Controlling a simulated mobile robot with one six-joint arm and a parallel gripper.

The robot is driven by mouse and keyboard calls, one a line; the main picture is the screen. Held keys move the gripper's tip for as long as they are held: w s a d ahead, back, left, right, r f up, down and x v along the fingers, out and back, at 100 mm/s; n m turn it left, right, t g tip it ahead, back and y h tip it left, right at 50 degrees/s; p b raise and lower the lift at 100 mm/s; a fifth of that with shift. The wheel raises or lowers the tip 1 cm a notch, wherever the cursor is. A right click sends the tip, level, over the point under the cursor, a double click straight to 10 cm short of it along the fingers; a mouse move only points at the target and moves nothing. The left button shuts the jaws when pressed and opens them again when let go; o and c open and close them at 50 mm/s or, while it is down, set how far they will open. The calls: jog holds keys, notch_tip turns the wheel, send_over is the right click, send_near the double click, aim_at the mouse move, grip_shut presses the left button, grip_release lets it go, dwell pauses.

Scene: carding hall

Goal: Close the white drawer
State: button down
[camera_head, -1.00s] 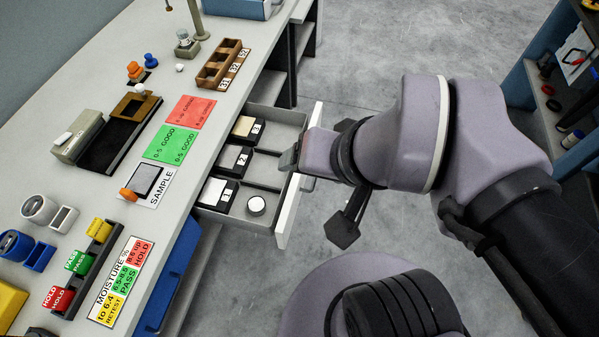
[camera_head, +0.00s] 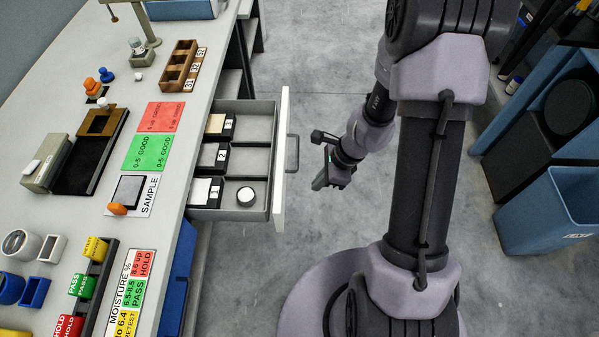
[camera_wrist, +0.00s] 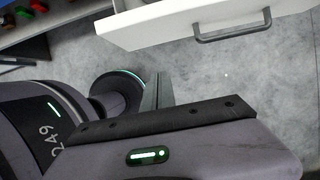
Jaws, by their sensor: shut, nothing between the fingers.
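The white drawer (camera_head: 279,165) stands pulled out from under the bench, with its grey handle (camera_head: 292,153) on the front. Inside it are labelled boxes 1, 2 and 3 and a round white-topped item (camera_head: 246,196). My gripper (camera_head: 322,182) is to the right of the drawer front, apart from the handle, and appears shut and empty. In the wrist view the white drawer front (camera_wrist: 190,22) and its handle (camera_wrist: 233,27) lie across the top, beyond my shut gripper fingers (camera_wrist: 157,92).
The bench top (camera_head: 70,125) holds a red card (camera_head: 162,117), a green card (camera_head: 148,152), a sample pad (camera_head: 130,190) and a wooden tray (camera_head: 180,66). A blue bin (camera_head: 553,212) stands at the right. Grey floor is clear beyond the drawer.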

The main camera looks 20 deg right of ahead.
jog(key=w+a+f+b, duration=0.2)
jog(key=a+f+b, duration=0.3)
jog(key=a+f, duration=0.2)
jog(key=shift+w+f+b, duration=0.2)
jog(key=shift+f+b, duration=0.15)
jog(key=shift+f, duration=0.3)
